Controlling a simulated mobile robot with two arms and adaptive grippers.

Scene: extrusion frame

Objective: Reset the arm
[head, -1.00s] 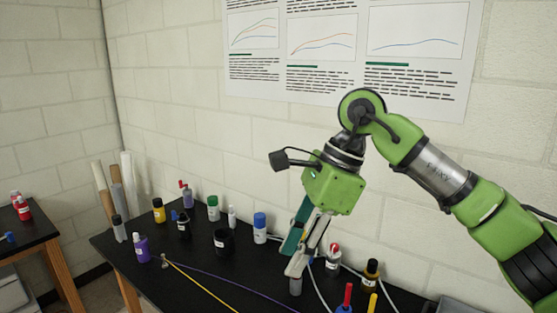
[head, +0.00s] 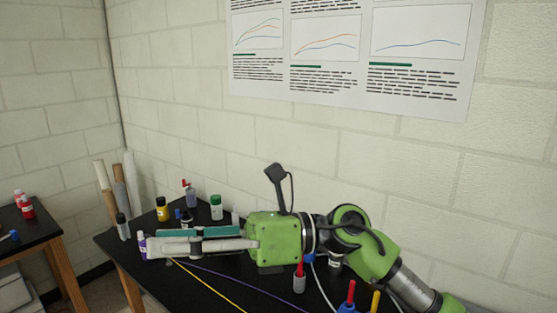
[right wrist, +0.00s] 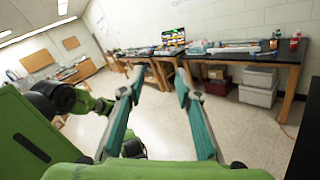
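My right gripper (head: 163,240) lies nearly level in the head view, its fingers pointing left over the black lab table (head: 170,298). Its green camera-bearing body and wrist are at the middle right, with the arm bending down to the lower right corner. In the right wrist view the two teal-padded fingers (right wrist: 160,75) stand apart with nothing between them; beyond them is open floor. My left gripper does not show in the head view, and I cannot make it out in the right wrist view.
Near the fingers stand a purple bottle (head: 143,241), a yellow bottle (head: 162,209) and a green-capped bottle (head: 216,208). A red-topped bottle (head: 299,276) stands below the wrist. Cables cross the table. A far bench (right wrist: 245,58) has boxes below it; the floor (right wrist: 255,125) is clear.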

